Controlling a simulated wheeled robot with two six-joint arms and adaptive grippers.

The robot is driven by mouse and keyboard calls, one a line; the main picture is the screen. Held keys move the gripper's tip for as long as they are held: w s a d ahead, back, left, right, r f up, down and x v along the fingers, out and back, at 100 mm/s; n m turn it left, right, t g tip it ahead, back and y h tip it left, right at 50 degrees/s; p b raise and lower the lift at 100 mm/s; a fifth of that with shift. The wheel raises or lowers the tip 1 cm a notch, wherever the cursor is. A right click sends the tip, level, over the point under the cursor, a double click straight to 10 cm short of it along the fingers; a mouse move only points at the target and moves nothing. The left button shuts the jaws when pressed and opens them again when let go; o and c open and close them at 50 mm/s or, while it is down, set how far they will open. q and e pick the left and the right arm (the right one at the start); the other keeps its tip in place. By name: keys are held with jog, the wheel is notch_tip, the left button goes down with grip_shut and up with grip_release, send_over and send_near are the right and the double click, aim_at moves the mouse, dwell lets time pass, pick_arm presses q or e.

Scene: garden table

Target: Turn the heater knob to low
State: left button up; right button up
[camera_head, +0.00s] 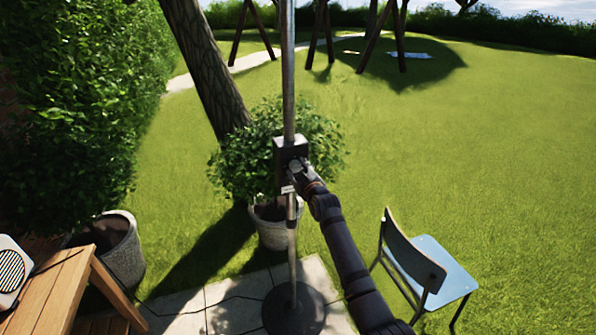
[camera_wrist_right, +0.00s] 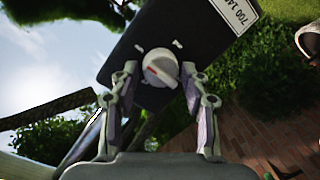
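The heater is a tall metal pole with a dark control box (camera_head: 288,150) on it and a round dark base (camera_head: 294,310). In the right wrist view the black box (camera_wrist_right: 185,35) carries a round white knob (camera_wrist_right: 160,68) with a red mark on its left side. My right gripper (camera_wrist_right: 160,85) is open, with one finger on each side of the knob; I cannot tell whether either finger touches it. In the head view my right gripper (camera_head: 297,174) is at the front of the box and hides the knob. My left gripper is not in view.
A blue-seated chair (camera_head: 440,270) stands right of my right arm. A wooden table (camera_head: 50,290) with a white speaker-like box (camera_head: 12,270) is at lower left. A potted bush (camera_head: 272,230) stands behind the pole. A dark cable (camera_head: 215,300) crosses the paving.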

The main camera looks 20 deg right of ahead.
jog(key=shift+o, duration=0.8)
jog(key=shift+s+f, duration=0.1)
jog(key=shift+s, duration=0.05)
jog(key=s+r, duration=0.1)
jog(key=s, duration=1)
jog(key=shift+s+d+r, duration=0.15)
jog(key=shift+s+r, duration=0.05)
jog(key=shift+s, duration=0.1)
